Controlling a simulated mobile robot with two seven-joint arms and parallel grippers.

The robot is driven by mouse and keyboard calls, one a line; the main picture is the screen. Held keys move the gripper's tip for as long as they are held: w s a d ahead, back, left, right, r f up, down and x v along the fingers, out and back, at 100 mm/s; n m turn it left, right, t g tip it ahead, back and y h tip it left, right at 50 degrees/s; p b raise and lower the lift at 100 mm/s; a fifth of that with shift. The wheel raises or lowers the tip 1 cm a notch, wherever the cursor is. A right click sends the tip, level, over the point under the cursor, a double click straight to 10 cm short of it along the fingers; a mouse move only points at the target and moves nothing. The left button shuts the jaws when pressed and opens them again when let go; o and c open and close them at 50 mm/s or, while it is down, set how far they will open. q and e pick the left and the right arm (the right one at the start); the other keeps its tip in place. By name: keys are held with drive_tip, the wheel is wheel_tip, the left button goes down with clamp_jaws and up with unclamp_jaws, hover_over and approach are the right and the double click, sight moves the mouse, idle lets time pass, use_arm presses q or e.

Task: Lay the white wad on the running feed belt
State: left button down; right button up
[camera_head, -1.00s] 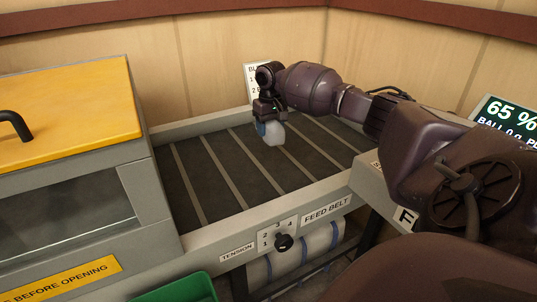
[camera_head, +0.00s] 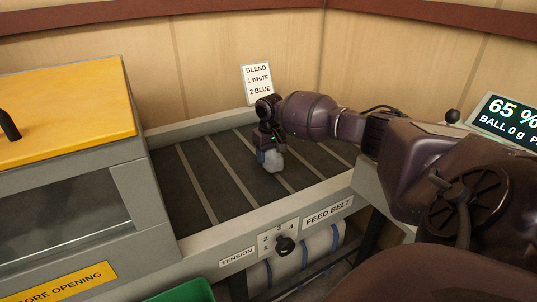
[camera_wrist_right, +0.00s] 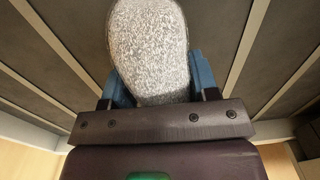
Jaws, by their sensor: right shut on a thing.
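My right gripper (camera_head: 268,150) is shut on the white wad (camera_head: 273,161), a pale rounded lump, and holds it low over the feed belt (camera_head: 193,201). Whether the wad's underside touches the belt cannot be told. In the right wrist view the speckled whitish wad (camera_wrist_right: 150,50) sits between the blue fingers, with the dark slatted belt behind it. The belt is dark grey with pale crosswise slats and runs between grey rails. My left gripper is not in view.
A grey machine with a yellow lid (camera_head: 70,105) and window stands at the belt's left end. A tension knob (camera_head: 285,245) is on the front rail. A blend card (camera_head: 257,84) stands behind the belt, and a display (camera_head: 505,120) is at right. The belt left of the wad is clear.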

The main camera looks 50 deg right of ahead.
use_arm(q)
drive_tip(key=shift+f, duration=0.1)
use_arm(e)
drive_tip(key=shift+f, duration=0.3)
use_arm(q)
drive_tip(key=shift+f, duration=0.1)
use_arm(e)
drive_tip(key=shift+f, duration=0.25)
drive_tip(key=o, duration=1.1)
drive_tip(key=shift+c, duration=0.2)
drive_tip(key=shift+r, duration=0.35)
use_arm(q)
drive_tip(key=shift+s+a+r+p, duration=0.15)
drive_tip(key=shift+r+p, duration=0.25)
drive_tip(key=shift+p, duration=0.2)
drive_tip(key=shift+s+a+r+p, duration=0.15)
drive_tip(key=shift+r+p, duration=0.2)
drive_tip(key=shift+p, duration=0.2)
use_arm(e)
wheel_tip(320, 180, up, 13)
drive_tip(key=shift+f, duration=0.2)
